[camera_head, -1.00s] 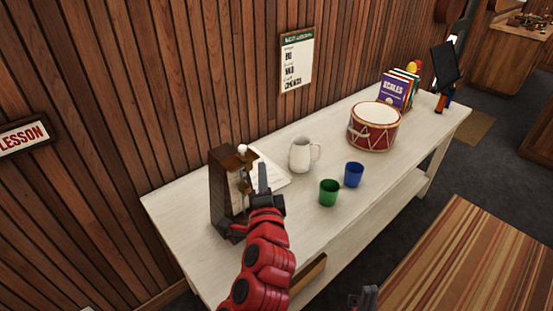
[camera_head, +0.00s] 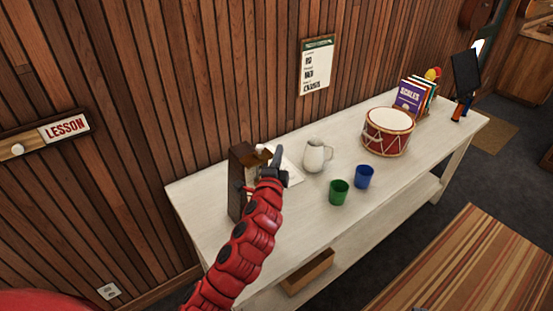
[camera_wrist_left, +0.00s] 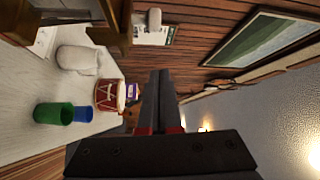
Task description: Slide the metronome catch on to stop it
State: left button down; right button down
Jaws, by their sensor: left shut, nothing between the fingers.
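The metronome (camera_head: 238,190) is a tall dark brown wooden case standing upright at the near left end of the white table. A small pale knob (camera_head: 261,148) shows at its top. My left gripper (camera_head: 277,155) is shut and empty, at the right of the metronome's upper part; my arm hides much of its front. In the left wrist view the shut fingers (camera_wrist_left: 158,75) point past brown wooden parts of the metronome (camera_wrist_left: 120,22) at the upper left. I cannot make out the catch. Only a dark tip of my right gripper (camera_head: 419,309) shows at the bottom edge.
On the white table (camera_head: 300,215) stand a white jug (camera_head: 316,157), a green cup (camera_head: 338,192), a blue cup (camera_head: 364,177), a red drum (camera_head: 387,133) and books (camera_head: 412,95). A sheet of paper lies behind my gripper. The wooden wall is close behind.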

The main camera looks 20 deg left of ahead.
aim_at(260, 148)
pick_arm(q)
jog(key=a+p, duration=0.3)
jog(key=shift+w+a+f, duration=0.15)
jog(key=shift+w+a, duration=0.2)
jog(key=shift+a, duration=0.05)
jog(key=shift+f, duration=0.1)
jog(key=shift+s+a, duration=1)
jog(key=shift+s, duration=0.35)
